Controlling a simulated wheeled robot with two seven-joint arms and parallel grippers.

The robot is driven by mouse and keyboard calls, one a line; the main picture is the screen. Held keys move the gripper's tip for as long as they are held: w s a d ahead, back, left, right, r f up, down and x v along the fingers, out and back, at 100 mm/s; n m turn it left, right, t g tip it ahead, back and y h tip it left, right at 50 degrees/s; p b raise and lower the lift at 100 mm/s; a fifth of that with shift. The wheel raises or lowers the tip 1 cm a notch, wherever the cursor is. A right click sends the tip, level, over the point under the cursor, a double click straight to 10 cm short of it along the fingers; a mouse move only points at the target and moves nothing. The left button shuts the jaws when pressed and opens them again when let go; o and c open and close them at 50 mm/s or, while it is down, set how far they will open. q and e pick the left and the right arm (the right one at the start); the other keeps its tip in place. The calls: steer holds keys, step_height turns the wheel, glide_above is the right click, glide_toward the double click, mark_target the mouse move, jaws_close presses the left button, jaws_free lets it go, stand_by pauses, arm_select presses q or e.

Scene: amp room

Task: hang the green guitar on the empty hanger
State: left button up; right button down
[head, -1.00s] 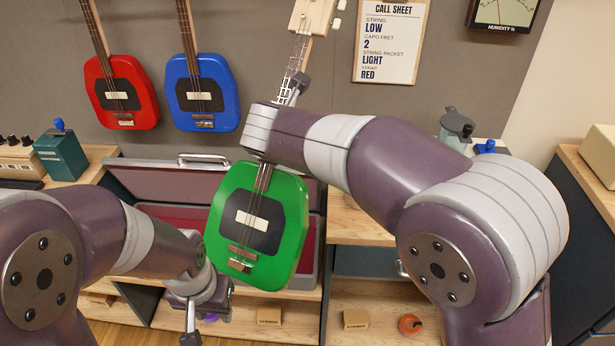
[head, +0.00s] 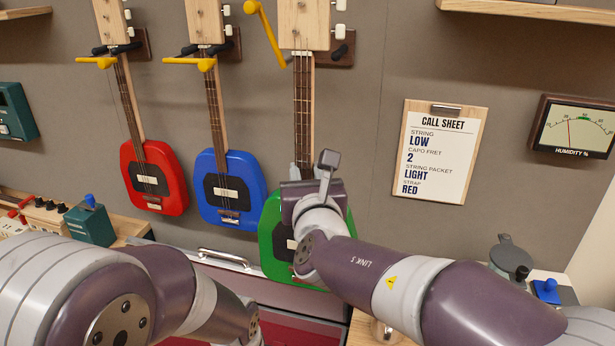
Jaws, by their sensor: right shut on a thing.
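The green guitar (head: 269,240) is upright in front of the wall, its body partly hidden by my right arm. My right gripper (head: 305,180) is shut on its neck, just above the body. The guitar's wooden headstock (head: 304,25) is at the top, in front of a dark hanger (head: 338,52) with a raised yellow arm (head: 262,30). Whether the neck sits in the hanger or only in front of it, I cannot tell. My left arm is low at the left; its gripper is out of view.
A red guitar (head: 170,178) and a blue guitar (head: 243,188) hang to the left, with yellow hanger arms lying across their necks. A call sheet (head: 438,155) and a humidity meter (head: 578,128) are on the wall at right. A case with a silver handle (head: 223,258) lies below.

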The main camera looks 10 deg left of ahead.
steer(key=shift+r, duration=0.45)
steer(key=shift+s+a+r, duration=0.3)
steer(key=shift+s+a, duration=0.1)
steer(key=shift+s, duration=0.05)
steer(key=shift+w, duration=0.2)
steer(key=shift+w+d+f+p, duration=0.1)
steer(key=shift+w+d+p, duration=0.05)
steer(key=shift+w, duration=0.5)
steer(key=shift+w+d+f+p, duration=0.1)
steer(key=shift+w+p, duration=0.05)
steer(key=shift+w, duration=0.45)
arm_select(q)
steer(key=shift+s+a+r, duration=0.2)
steer(key=shift+s+r, duration=0.25)
steer(key=shift+r, duration=0.05)
arm_select(e)
steer(key=shift+a+r, duration=0.1)
